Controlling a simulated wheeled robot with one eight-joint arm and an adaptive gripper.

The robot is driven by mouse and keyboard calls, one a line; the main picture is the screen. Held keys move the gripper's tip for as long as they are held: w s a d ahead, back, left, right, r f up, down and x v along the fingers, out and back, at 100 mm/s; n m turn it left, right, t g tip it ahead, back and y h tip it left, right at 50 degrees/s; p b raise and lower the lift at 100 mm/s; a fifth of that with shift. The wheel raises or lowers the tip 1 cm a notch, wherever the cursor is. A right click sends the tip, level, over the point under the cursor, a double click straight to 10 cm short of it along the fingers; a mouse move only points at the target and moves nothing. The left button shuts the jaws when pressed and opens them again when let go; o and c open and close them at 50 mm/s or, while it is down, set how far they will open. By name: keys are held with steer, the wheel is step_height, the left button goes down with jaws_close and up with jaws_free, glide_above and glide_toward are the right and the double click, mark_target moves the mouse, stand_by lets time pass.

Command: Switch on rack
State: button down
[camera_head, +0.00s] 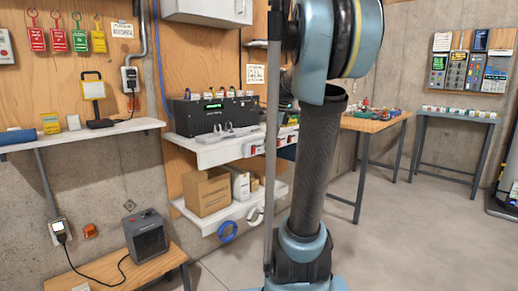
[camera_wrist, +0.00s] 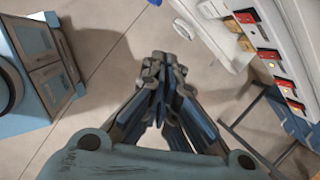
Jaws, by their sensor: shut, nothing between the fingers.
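A black rack-type unit (camera_head: 214,112) with a small lit green display stands on the upper white shelf (camera_head: 236,148) in the head view. I cannot tell for sure that it is the task's rack. In the wrist view, a row of small red and yellowish switch-like parts (camera_wrist: 267,53) runs along a white edge at the upper right.
A cardboard box (camera_head: 206,191) sits on the lower white shelf. A black heater (camera_head: 147,234) stands on a wooden bench at the lower left. A wooden table (camera_head: 372,122) and a grey table (camera_head: 458,115) stand behind at the right.

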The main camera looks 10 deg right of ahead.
mark_target(254, 150)
steer(key=w+d+r+m, duration=0.2)
steer(key=w+r+m, duration=0.1)
steer(key=w+m, duration=0.3)
steer(key=w, duration=0.2)
steer(key=shift+w+d+y, duration=0.15)
steer(key=shift+w+y, duration=0.15)
steer(key=shift+w, duration=0.05)
steer(key=shift+f, duration=0.1)
steer(key=shift+w+a+f, duration=0.75)
steer(key=shift+w+f, duration=0.3)
steer(key=shift+f, duration=0.4)
steer(key=shift+w+a+f, duration=0.75)
steer(key=shift+w+f, duration=0.25)
steer(key=shift+f, duration=0.4)
steer(key=shift+w+a+f, duration=0.75)
steer(key=shift+w+f, duration=0.3)
steer(key=shift+f, duration=0.4)
steer(key=shift+w+d, duration=0.1)
steer(key=shift+d, duration=0.05)
